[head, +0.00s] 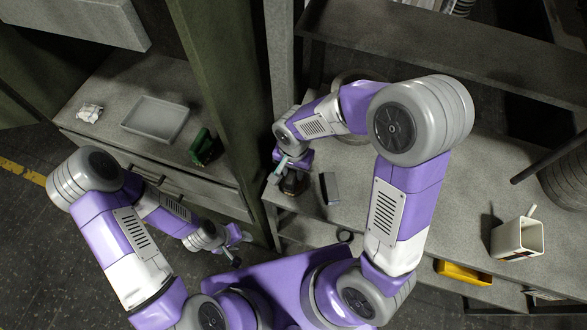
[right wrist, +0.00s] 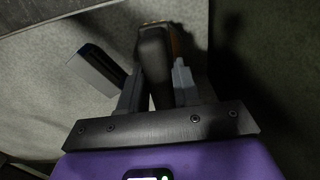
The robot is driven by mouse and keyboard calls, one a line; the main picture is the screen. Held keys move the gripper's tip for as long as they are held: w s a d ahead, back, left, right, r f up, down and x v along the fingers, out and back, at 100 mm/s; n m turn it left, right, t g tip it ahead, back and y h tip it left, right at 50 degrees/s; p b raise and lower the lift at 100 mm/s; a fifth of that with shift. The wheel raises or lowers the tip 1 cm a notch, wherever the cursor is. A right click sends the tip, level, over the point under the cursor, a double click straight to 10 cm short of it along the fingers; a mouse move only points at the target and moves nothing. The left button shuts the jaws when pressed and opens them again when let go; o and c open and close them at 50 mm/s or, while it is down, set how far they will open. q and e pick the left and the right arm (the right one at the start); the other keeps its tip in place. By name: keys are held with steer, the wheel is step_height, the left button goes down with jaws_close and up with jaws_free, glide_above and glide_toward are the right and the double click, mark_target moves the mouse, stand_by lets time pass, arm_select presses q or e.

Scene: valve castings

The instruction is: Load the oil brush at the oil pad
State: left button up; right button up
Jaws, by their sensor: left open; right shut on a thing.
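My right gripper (head: 290,168) is low over the middle bench. In the right wrist view its two fingers (right wrist: 157,88) are shut on a dark handle, which I take to be the oil brush (right wrist: 154,50). The far end of the brush has a brownish edge, and its bristles cannot be made out. In the head view a dark and brown shape (head: 293,185) shows just under the gripper; I cannot tell whether it is brush or oil pad. A dark block with a pale side (head: 329,188) lies just right of it, also in the wrist view (right wrist: 97,70). My left gripper (head: 236,250) is open and empty.
The left bench holds a grey tray (head: 156,119), a green object (head: 205,147) and a crumpled white cloth (head: 89,113). A green post (head: 228,90) stands between the benches.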

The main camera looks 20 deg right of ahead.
steer(key=shift+s, duration=0.1)
steer(key=shift+r+p, duration=2.6)
steer(key=shift+r, duration=0.95)
steer(key=shift+f, duration=0.1)
